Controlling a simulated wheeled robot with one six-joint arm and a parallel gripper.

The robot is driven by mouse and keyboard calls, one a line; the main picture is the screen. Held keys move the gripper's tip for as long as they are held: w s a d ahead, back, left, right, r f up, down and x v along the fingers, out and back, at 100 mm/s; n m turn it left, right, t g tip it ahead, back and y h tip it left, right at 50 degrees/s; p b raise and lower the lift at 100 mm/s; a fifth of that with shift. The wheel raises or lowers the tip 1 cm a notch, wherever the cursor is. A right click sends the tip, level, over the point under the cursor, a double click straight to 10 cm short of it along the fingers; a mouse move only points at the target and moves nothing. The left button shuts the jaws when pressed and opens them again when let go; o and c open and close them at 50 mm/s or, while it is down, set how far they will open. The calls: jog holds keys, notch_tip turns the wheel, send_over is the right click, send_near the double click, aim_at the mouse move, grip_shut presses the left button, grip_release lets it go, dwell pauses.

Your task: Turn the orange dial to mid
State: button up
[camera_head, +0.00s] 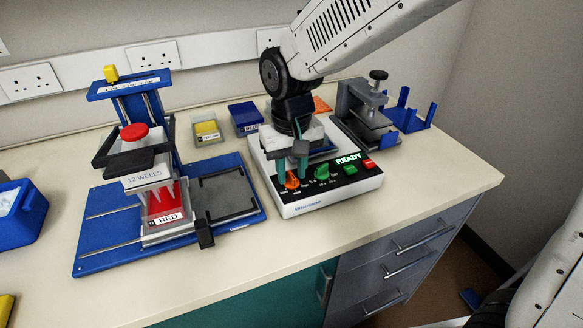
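The orange dial (292,181) is on the black front panel of a white console (325,200), near the panel's left end. The marks around the dial are too small to read. My gripper (292,171) points down right over the dial, with its two teal fingers apart and the dial's orange showing between and below them. The fingers hide part of the dial, and I cannot tell whether they touch it.
A green dial (321,173), a green button (350,170), a red button (369,163) and a lit READY display (349,159) are right of the orange dial. A blue 12-well pipetting stand (100,247) is left. A grey clamp device (365,105) stands behind right.

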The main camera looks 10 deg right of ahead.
aim_at(292, 174)
notch_tip(292, 174, up, 8)
jog(key=shift+f, duration=0.1)
dwell(0.4)
jog(key=s+d+r+m+t, duration=0.1)
jog(key=s+d+r+m, duration=0.1)
jog(key=s+d, duration=1.8)
jog(key=shift+d+m, duration=0.45)
jog(key=shift+m, duration=0.15)
dwell(0.5)
